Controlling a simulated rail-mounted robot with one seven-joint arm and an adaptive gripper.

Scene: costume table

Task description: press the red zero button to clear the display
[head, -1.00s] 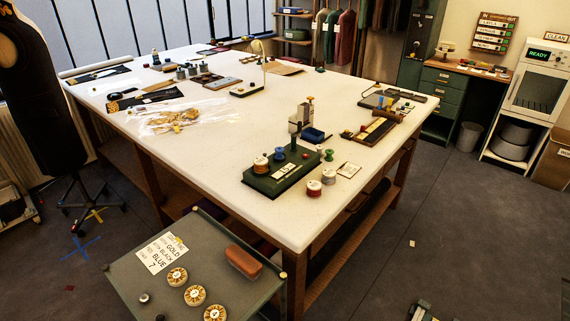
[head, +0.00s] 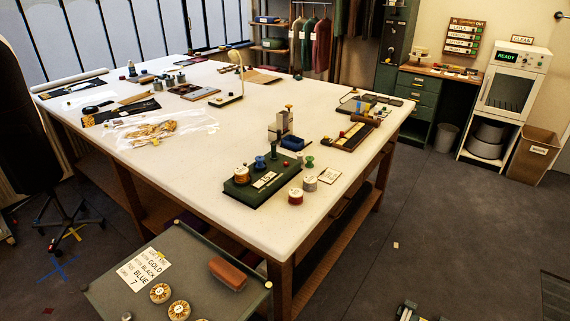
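A dark green device (head: 246,190) stands near the front right corner of the white table, with a small white plate reading what looks like 15 (head: 265,179) on it. An orange-and-white spool (head: 241,174), a blue peg (head: 260,162) and a grey upright block (head: 284,124) are on or behind it.
The white table (head: 200,195) fills the middle. A grey trolley (head: 215,265) adjoins the table's front. Open floor (head: 450,220) lies to the right.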

